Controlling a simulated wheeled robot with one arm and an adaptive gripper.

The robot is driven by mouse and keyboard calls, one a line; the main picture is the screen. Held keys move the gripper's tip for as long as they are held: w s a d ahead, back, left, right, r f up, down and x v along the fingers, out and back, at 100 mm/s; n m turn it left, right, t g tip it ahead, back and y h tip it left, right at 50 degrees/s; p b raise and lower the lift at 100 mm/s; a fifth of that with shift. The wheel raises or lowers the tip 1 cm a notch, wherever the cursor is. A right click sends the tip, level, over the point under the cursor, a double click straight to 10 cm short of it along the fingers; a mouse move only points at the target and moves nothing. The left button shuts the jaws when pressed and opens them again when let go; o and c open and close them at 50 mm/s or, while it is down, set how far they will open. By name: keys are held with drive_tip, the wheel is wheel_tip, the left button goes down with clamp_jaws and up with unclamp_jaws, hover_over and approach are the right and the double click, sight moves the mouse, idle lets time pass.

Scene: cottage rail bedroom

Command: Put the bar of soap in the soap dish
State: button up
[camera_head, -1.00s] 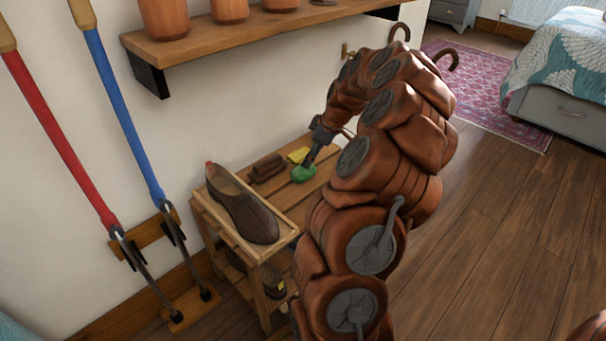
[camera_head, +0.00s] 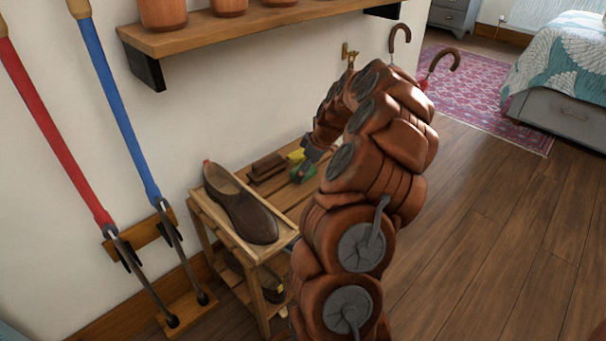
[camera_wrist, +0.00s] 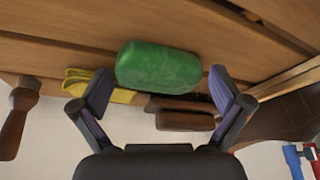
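The bar of soap, green and rounded (camera_wrist: 158,67), lies on the slatted wooden bench top; it also shows in the head view (camera_head: 308,174), partly hidden by my gripper. My gripper (camera_wrist: 161,92) is open, with one finger toward each side of the soap and a small gap at both sides. In the head view my gripper (camera_head: 305,170) is at the soap.
A yellow cloth-like thing (camera_head: 296,155) lies behind the soap. A brown shoe (camera_head: 243,205) sits at the bench's near left end. A wall shelf with pots (camera_head: 240,30) hangs above. Umbrella handles (camera_head: 440,62) rise behind my arm. A brush (camera_wrist: 18,122) shows at the wrist view's left edge.

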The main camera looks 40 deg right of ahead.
drive_tip(key=c, duration=1)
drive_tip(key=shift+r+p, duration=0.95)
drive_tip(key=shift+r, duration=0.85)
drive_tip(key=s+a+p, duration=0.1)
drive_tip(key=s+a, duration=0.1)
drive_tip(key=s, duration=0.5)
drive_tip(key=s+a+r+p, duration=0.1)
drive_tip(key=s+a+p, duration=0.1)
drive_tip(key=s, duration=0.6)
drive_tip(key=shift+s+a+r, duration=0.15)
drive_tip(key=shift+a+r, duration=0.05)
drive_tip(key=shift+a, duration=0.05)
